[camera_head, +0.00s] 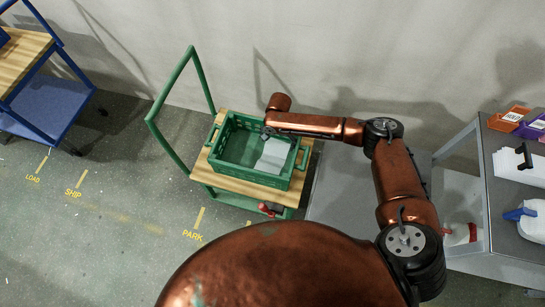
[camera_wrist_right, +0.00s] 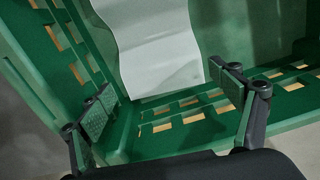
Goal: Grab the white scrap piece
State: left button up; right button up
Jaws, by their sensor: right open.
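The white scrap piece (camera_head: 274,153) is a pale, wavy sheet lying in the right part of a green crate (camera_head: 211,163). It also shows at the top of the right wrist view (camera_wrist_right: 160,48), against the crate's inside. My right gripper (camera_head: 267,134) is over the crate beside the scrap, small in the head view. In the right wrist view its two fingers (camera_wrist_right: 168,95) are spread with nothing between them. The scrap lies beyond the fingertips, and I cannot tell the exact gap. My left gripper is not in view.
The crate stands on a wooden-topped green cart (camera_head: 247,189) against a grey wall. A grey bench (camera_head: 511,213) with an orange bin (camera_head: 510,118) and a purple bin stands at right. A blue cart (camera_head: 45,105) stands at far left. The floor between the carts is clear.

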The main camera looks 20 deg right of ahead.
aim_at(277, 146)
notch_tip(277, 146, down, 5)
jog(key=shift+w+r+b, duration=0.15)
jog(key=shift+b, duration=0.8)
jog(key=shift+r, duration=0.1)
jog(key=shift+c, duration=0.7)
jog(key=c, duration=0.7)
